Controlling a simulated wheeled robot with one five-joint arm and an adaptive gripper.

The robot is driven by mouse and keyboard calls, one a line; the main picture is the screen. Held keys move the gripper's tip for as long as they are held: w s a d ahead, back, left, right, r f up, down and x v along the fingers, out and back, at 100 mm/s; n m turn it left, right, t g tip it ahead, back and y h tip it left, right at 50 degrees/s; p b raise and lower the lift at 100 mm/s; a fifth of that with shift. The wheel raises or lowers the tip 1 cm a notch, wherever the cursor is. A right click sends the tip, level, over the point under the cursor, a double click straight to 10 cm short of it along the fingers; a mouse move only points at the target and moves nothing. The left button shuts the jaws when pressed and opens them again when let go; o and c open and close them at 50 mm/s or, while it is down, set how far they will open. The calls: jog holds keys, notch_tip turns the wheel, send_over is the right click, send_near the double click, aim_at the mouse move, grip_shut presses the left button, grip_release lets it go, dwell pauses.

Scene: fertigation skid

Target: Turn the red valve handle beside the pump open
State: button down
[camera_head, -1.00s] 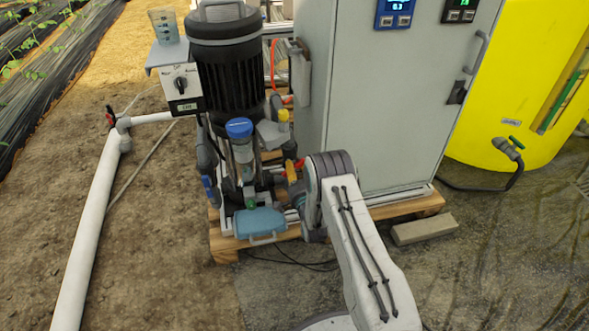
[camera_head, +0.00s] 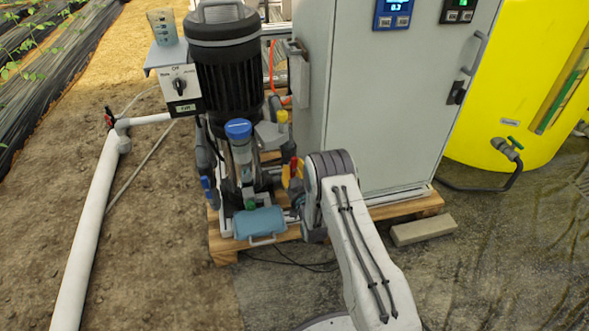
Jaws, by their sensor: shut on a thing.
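The red valve handle (camera_head: 293,166) shows as a small upright strip to the right of the black pump (camera_head: 229,75), low down beside it. The handle's lower end and the valve body are largely hidden by my gripper and arm.
A grey cabinet (camera_head: 385,110) stands close right of my gripper. A clear blue-capped filter (camera_head: 241,150) and a blue-grey box (camera_head: 260,222) are close left. A wooden pallet (camera_head: 225,244) lies beneath. Another red handle (camera_head: 109,117) is on the white pipe (camera_head: 92,220) at left.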

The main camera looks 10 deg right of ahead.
jog(key=shift+a+n, duration=0.1)
jog(key=shift+n, duration=0.6)
jog(key=c, duration=0.9)
grip_release()
jog(key=shift+c, duration=0.2)
jog(key=shift+s, duration=0.1)
jog(key=s, duration=1.1)
jog(key=shift+s, duration=0.4)
